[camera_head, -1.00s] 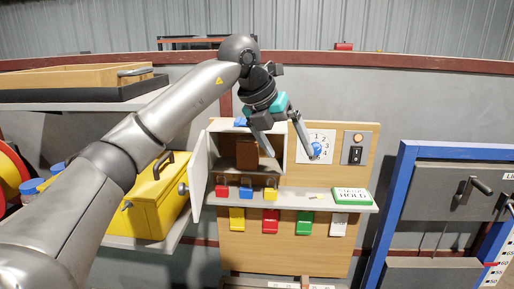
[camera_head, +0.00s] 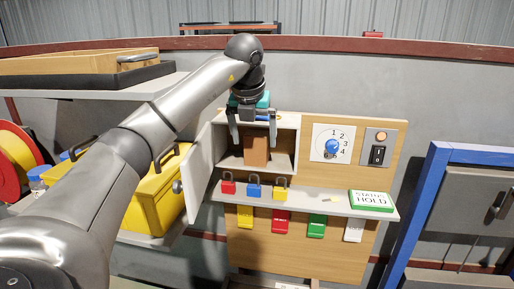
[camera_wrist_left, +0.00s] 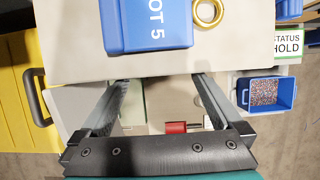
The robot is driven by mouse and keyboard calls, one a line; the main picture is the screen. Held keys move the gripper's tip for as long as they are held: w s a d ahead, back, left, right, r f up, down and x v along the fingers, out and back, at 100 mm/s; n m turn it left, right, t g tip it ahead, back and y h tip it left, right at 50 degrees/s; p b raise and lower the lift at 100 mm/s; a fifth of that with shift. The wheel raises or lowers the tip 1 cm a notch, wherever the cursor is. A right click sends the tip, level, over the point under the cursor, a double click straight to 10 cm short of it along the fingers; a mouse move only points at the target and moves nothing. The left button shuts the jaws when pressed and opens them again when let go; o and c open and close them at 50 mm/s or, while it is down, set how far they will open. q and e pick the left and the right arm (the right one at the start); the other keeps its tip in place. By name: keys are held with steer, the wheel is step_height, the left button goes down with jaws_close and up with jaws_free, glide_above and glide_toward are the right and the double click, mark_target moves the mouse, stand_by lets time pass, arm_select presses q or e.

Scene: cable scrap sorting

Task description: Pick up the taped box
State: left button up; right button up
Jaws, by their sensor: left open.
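A brown box (camera_head: 257,151), likely the taped box, stands upright inside the open white cabinet (camera_head: 289,140) on the wooden panel. I cannot make out tape on it. My left gripper (camera_head: 253,138) is open, pointing down at the cabinet's front, with its fingers on either side of the box's upper part in the head view. I cannot tell whether it touches the box. In the left wrist view the open fingers (camera_wrist_left: 160,82) have nothing visibly clamped between them, and the brown box cannot be clearly made out. My right gripper is out of view.
The cabinet door (camera_head: 199,172) stands open at left, beside a yellow case (camera_head: 155,200). Red, blue and yellow padlocks (camera_head: 254,190) sit on the ledge below. A blue "LOT 5" container (camera_wrist_left: 148,25) and yellow ring (camera_wrist_left: 208,12) lie near the fingers. A status sign (camera_head: 371,201) is at right.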

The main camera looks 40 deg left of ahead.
mark_target(255, 154)
arm_select(q)
steer(key=shift+s+p+x, duration=0.1)
steer(key=shift+p+x, duration=0.2)
steer(key=shift+x, duration=1.15)
steer(key=shift+s+p+x, duration=0.15)
steer(key=shift+p+x, duration=0.15)
steer(key=shift+x, duration=1.2)
steer(key=shift+f, duration=0.1)
steer(key=shift+c, duration=0.2)
steer(key=c, duration=1.5)
